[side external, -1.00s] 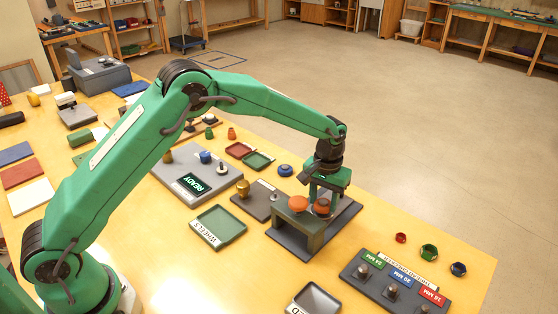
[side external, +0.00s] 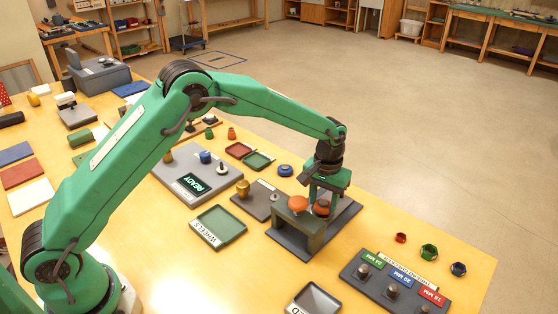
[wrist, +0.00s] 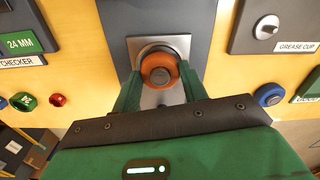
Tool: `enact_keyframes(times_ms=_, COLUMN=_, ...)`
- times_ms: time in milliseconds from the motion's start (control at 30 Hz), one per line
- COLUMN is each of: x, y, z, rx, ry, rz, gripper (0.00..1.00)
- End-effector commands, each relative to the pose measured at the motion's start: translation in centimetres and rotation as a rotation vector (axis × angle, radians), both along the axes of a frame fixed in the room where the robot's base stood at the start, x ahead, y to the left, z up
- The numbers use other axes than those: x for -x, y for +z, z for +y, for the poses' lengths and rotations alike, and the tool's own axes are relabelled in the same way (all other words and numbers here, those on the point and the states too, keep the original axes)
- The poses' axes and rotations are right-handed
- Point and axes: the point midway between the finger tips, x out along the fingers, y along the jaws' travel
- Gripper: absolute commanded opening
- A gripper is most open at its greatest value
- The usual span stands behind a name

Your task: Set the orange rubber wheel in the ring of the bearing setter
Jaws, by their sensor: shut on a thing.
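The orange rubber wheel (wrist: 160,70), with a grey hub, sits between the two fingers of my gripper (wrist: 158,88) in the wrist view. My gripper is shut on it. It also shows low under my gripper (side external: 323,190) in the side view, as a small orange shape (side external: 321,207). The bearing setter (side external: 312,238) is a grey-green stand on a dark base. Its pale ring (wrist: 146,50) shows around and behind the wheel, over a silver plate. The wheel covers most of the ring, so I cannot tell whether it is seated.
A wider orange cap (side external: 298,202) tops the bearing setter's stand, close beside my gripper. The green wheels tray (side external: 218,227) is empty. A blue wheel (side external: 285,170) lies behind the setter. A checker board with posts (side external: 395,283) stands front right.

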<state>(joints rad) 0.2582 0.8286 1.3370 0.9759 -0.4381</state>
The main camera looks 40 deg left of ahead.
Motion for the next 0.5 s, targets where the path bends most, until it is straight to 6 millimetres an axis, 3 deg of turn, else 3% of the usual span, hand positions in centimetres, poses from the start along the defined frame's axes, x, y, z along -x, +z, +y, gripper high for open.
enact_keyframes(times_ms=500, x=0.0, y=-0.5, z=0.0, rx=0.0, ry=0.0, rz=0.0, gripper=0.2)
